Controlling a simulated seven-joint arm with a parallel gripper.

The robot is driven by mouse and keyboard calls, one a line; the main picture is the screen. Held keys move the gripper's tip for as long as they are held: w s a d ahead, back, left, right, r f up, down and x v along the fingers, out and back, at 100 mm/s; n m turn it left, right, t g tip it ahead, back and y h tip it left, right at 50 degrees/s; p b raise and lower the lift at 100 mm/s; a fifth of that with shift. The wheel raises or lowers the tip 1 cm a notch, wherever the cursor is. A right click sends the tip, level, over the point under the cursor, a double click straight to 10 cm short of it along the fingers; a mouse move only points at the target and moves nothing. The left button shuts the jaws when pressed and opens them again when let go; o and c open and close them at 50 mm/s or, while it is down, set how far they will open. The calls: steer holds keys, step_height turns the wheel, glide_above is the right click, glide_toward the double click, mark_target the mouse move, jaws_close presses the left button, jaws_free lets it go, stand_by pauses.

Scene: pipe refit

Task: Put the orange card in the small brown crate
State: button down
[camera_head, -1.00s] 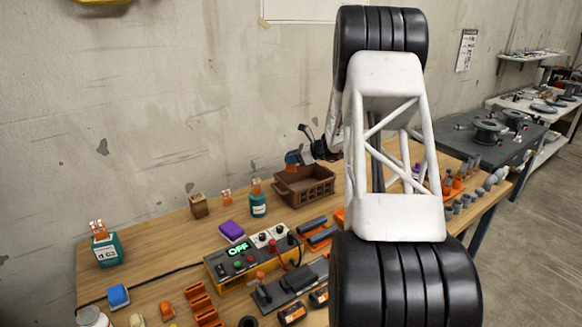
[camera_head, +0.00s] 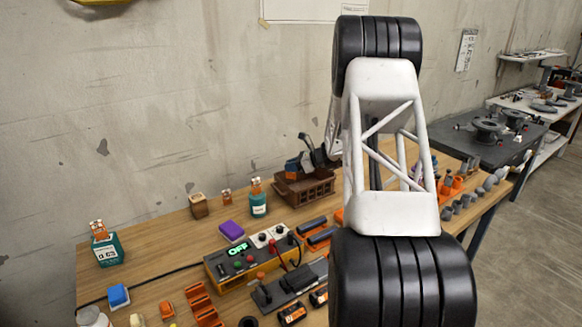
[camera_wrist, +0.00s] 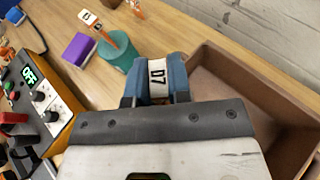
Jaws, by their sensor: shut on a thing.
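The small brown crate (camera_head: 318,192) stands at the back of the wooden table, against the wall side. Its open inside and wall (camera_wrist: 270,82) fill the right of the wrist view. My gripper (camera_head: 293,168) is low at the crate's left part. Its blue fingers (camera_wrist: 157,80) are shut on a card whose white face marked D7 (camera_wrist: 156,70) shows between them. A little orange shows by the fingers in the head view. The card's lower part is hidden, so I cannot tell whether it touches the crate floor.
A teal bottle with a tag (camera_head: 258,206) and a purple block (camera_head: 232,231) stand left of the crate. A yellow control box (camera_head: 240,258) reading OFF is in front. Another teal bottle (camera_head: 108,250) stands far left.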

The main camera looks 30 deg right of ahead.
steer(key=shift+f, duration=0.65)
steer(key=c, duration=1.1)
jaws_free()
steer(key=shift+o, duration=0.2)
steer(key=shift+r, duration=0.1)
steer(key=shift+r, duration=0.4)
steer(key=shift+s+d+r, duration=0.1)
steer(key=shift+d+r, duration=0.05)
steer(key=shift+r, duration=0.1)
steer(key=v, duration=1.1)
steer(key=shift+s+d, duration=0.25)
